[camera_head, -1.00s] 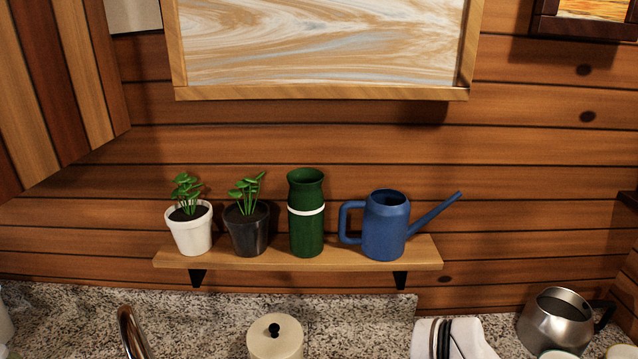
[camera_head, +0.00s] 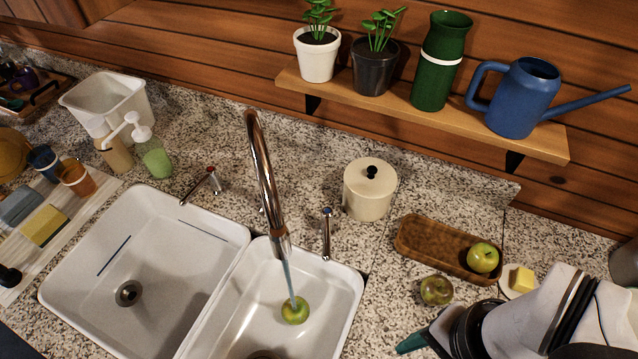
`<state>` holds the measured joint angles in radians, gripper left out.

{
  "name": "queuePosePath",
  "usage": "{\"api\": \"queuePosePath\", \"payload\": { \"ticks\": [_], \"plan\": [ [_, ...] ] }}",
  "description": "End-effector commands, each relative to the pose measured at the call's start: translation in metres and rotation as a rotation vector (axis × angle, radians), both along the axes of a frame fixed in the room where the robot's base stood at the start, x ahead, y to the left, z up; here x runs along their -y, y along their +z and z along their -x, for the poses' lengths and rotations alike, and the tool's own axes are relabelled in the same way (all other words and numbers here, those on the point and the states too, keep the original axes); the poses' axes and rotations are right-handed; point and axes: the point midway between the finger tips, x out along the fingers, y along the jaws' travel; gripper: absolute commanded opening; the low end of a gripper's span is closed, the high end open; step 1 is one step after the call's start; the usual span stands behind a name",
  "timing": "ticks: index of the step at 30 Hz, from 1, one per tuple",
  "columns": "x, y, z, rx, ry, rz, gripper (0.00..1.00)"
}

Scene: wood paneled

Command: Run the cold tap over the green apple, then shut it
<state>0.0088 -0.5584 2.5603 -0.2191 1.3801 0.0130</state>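A green apple (camera_head: 294,312) lies in the right sink basin (camera_head: 335,300). A thin stream of water (camera_head: 289,283) runs from the curved spout (camera_head: 262,165) onto it. A lever with a red mark (camera_head: 203,183) stands left of the spout. A second green apple (camera_head: 482,257) sits at the right end of a brown tray (camera_head: 425,238). A duller, brown-green apple (camera_head: 436,290) lies on the counter. My gripper (camera_head: 412,343) is at the bottom right, apart from the levers; its opening is not clear.
A cream lidded pot (camera_head: 368,190) stands behind the right lever. The left basin (camera_head: 150,250) is empty. Soap bottles (camera_head: 152,155) and a white tub (camera_head: 108,100) stand at the back left. Butter on a dish (camera_head: 521,280) is near my arm. A shelf (camera_head: 420,115) holds plants and a watering can.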

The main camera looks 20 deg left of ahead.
Motion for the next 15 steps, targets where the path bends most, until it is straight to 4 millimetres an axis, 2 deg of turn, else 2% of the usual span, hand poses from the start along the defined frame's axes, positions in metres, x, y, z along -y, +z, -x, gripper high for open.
{"api": "queuePosePath", "payload": {
  "ticks": [2,5,8,10,12,15],
  "plan": [
    [0.0,0.001,-0.001,-0.001,0.002,0.0,0.5],
    [-0.005,0.015,-0.02,-0.023,0.066,-0.003,0.5],
    [-0.023,0.041,-0.072,-0.082,0.233,-0.009,0.5],
    [-0.047,0.053,-0.119,-0.133,0.38,-0.019,0.5],
    [-0.077,0.052,-0.162,-0.182,0.523,-0.031,0.5],
    [-0.125,0.034,-0.207,-0.241,0.694,-0.052,0.5]
  ]
}}
